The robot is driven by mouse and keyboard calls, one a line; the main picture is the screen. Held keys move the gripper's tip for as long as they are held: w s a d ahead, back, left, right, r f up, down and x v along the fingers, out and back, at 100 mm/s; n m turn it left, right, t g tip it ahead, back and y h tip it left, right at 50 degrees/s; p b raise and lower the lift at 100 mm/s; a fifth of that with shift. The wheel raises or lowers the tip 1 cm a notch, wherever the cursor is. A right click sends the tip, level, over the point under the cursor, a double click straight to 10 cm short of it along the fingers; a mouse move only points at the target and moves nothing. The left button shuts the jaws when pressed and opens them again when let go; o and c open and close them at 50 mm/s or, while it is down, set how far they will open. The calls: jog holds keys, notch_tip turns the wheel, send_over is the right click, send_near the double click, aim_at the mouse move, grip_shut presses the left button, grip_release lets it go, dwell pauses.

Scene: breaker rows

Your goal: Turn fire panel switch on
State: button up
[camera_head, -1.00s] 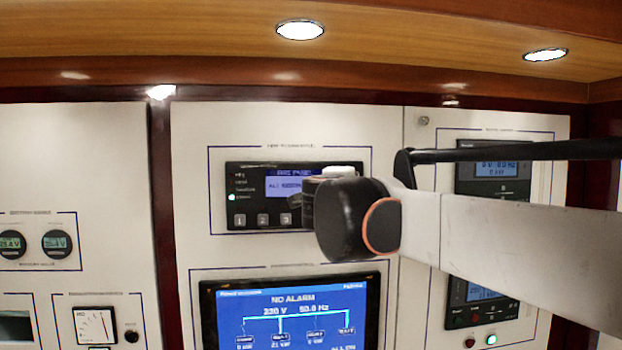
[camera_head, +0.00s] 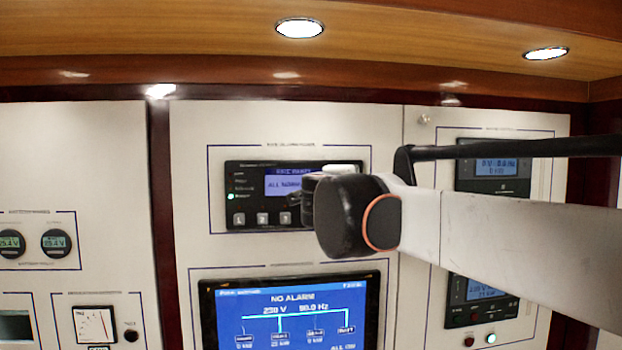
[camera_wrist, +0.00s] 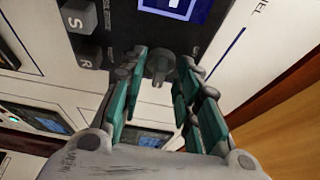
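The fire panel (camera_head: 258,171) is a black unit with a small blue display, a lit green light and numbered buttons, in the head view. Its right part is hidden behind my arm. In the wrist view the panel's dark face (camera_wrist: 120,22) shows at the top, with a grey knob-like switch (camera_wrist: 158,66) on it. My gripper (camera_wrist: 163,62) has its teal fingers on either side of this switch, apart, with narrow gaps beside it. Whether a fingertip touches it is hard to tell. In the head view my gripper is mostly hidden behind the wrist.
Below the fire panel is a large blue screen (camera_head: 290,312) reading NO ALARM. More black display units (camera_head: 493,170) are on the right cabinet, behind my arm. Round gauges (camera_head: 56,243) are on the left. A wooden overhang (camera_head: 400,40) runs above.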

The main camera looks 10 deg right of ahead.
jog(key=v, duration=1.2)
jog(key=shift+w, duration=0.1)
